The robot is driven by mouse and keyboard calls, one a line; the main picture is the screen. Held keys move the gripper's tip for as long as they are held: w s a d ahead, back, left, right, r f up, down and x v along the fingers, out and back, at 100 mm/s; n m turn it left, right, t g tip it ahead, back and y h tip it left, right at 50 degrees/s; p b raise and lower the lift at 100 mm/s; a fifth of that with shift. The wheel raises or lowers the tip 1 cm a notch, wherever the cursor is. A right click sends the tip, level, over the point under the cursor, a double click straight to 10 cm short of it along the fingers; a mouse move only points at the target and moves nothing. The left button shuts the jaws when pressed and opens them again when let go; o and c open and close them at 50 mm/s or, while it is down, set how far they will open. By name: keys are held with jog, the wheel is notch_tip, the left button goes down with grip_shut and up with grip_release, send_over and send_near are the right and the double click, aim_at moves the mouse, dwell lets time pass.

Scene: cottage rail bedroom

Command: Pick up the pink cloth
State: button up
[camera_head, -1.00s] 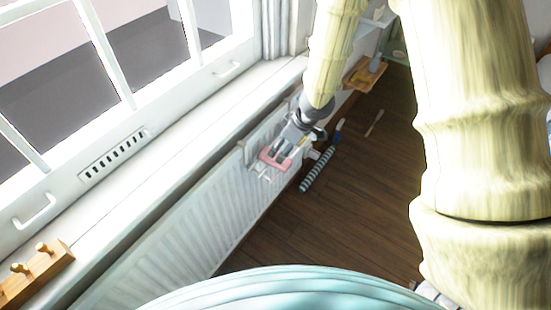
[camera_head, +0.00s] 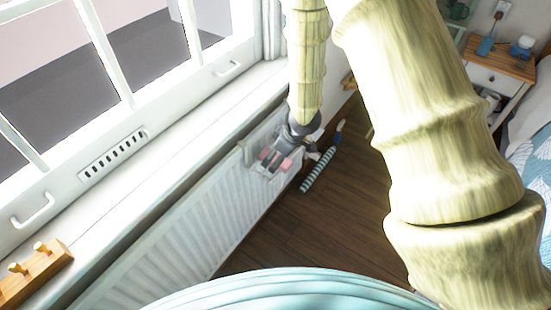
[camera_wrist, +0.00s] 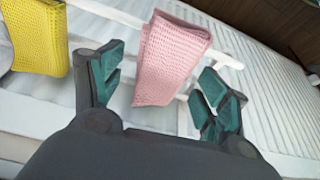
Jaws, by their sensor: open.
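The pink cloth (camera_wrist: 172,58) hangs folded over a white rail of a rack on the radiator. In the wrist view it lies between the two teal-padded fingers of my gripper (camera_wrist: 165,92), which stand apart on either side of it. No contact between the fingers and the cloth is visible. In the head view my gripper (camera_head: 274,160) is at the radiator's far end, with bits of the pink cloth (camera_head: 286,163) showing around the fingers.
A yellow cloth (camera_wrist: 38,38) hangs on the rack left of the pink one. The white radiator (camera_head: 195,220) runs below the window sill (camera_head: 170,140). A striped roll (camera_head: 320,170) lies on the wooden floor. A bedside table (camera_head: 497,75) and bed stand at the right.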

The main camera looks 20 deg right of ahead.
jog(key=c, duration=1)
jog(key=shift+c, duration=0.2)
jog(key=shift+r, duration=0.15)
